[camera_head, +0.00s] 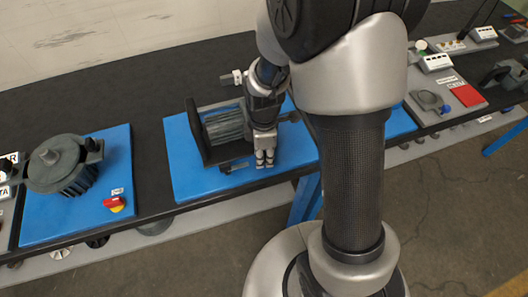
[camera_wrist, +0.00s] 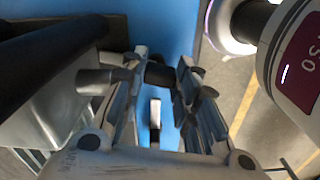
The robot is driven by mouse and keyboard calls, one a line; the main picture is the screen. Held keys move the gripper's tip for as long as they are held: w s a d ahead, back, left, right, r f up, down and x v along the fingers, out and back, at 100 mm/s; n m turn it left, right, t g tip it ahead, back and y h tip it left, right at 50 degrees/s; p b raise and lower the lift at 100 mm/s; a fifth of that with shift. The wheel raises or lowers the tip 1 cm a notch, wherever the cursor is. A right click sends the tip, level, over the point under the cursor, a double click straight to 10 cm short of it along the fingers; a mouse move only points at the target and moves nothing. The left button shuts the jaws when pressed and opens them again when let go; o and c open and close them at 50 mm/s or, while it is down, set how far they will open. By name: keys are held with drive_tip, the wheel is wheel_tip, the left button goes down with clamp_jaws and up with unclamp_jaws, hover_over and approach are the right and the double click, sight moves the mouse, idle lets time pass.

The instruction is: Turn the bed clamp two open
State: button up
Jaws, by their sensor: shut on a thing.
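A grey ribbed motor-like block sits in a dark bed (camera_head: 193,128) on a blue plate (camera_head: 178,165) in the middle of the bench. My gripper (camera_head: 264,160) points down at the front right of this bed in the head view. In the wrist view, my gripper (camera_wrist: 162,84) is shut on a short dark clamp handle (camera_wrist: 160,74), held between both fingers. A slim lever with a pale end (camera_wrist: 155,115) shows below it, over the blue plate. No label shows which clamp this is. My arm and gripper hide the bed's right side.
A light-coloured fitting (camera_head: 232,78) stands behind the bed. At left, a dark motor (camera_head: 65,165) and a red-and-yellow switch (camera_head: 115,204) sit on another blue plate. At right is a grey panel with a red patch (camera_head: 467,96). The bench's front edge is close to my gripper.

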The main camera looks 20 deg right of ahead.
drive_tip(key=m+p, duration=0.1)
drive_tip(key=m, duration=0.3)
drive_tip(key=shift+m, duration=0.3)
drive_tip(key=m, duration=0.3)
drive_tip(key=shift+w+a+m+p, duration=0.1)
drive_tip(key=shift+a+m+p, duration=0.05)
drive_tip(key=shift+m+p, duration=0.15)
drive_tip(key=m, duration=0.3)
drive_tip(key=shift+m, duration=0.3)
drive_tip(key=shift+w+m+p, duration=0.1)
drive_tip(key=shift+m+p, duration=0.3)
drive_tip(key=shift+m, duration=1.6)
drive_tip(key=o, duration=1.1)
drive_tip(key=shift+c, duration=0.2)
wheel_tip(320, 180, up, 12)
